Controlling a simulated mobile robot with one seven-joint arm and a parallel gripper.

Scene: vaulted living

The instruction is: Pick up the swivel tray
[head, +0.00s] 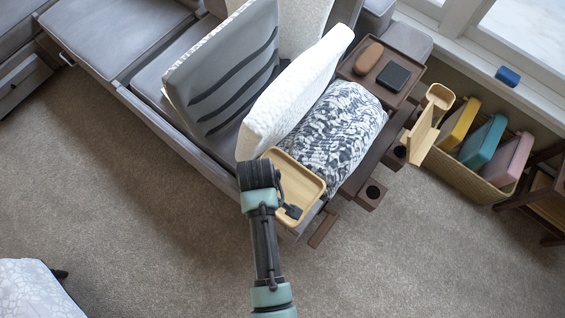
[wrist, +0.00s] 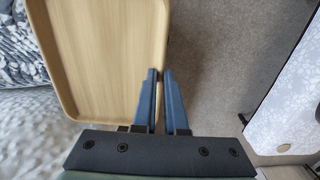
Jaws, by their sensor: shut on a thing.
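The swivel tray (head: 300,182) is a shallow, light wood tray with rounded corners and a raised rim. In the head view it is at the near end of the sofa, beside the patterned pillow, partly hidden by my arm. In the wrist view the tray (wrist: 105,55) fills the upper left. My gripper (wrist: 160,75) is shut on the tray's right rim, one finger on each side of it. In the head view my gripper (head: 291,211) is at the tray's near edge. I cannot tell whether the tray still rests on something beneath.
A grey and white pillow (head: 338,125) and a white cushion (head: 295,95) lie close behind the tray. A brown side tray (head: 385,68) holds two small objects. A basket (head: 467,170) with coloured boxes stands at right. Carpet (head: 130,200) is clear at left.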

